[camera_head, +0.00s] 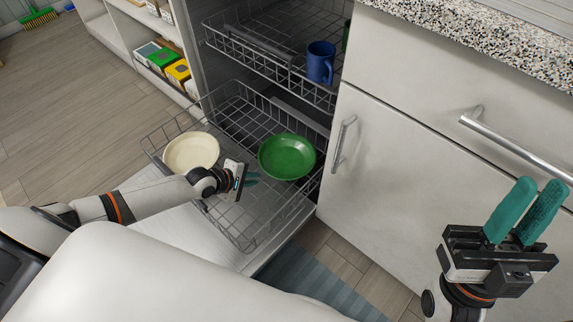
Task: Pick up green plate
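The green plate (287,157) lies in the lower pulled-out wire rack (237,236) of the dishwasher, on its right side. My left gripper (254,179) is over the rack, just left of the plate's near-left edge, with its teal fingers pointing toward it. Its fingers are small and seen edge-on, so I cannot tell how far apart they are. My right gripper (525,211) is raised at the right, away from the plate, with its two teal fingers slightly apart and nothing between them.
A cream plate (191,152) lies in the same rack behind my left wrist. The upper rack (262,52) holds a blue mug (320,63). A cabinet with a drawer handle (512,146) stands at the right. The floor (75,105) at the left is clear.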

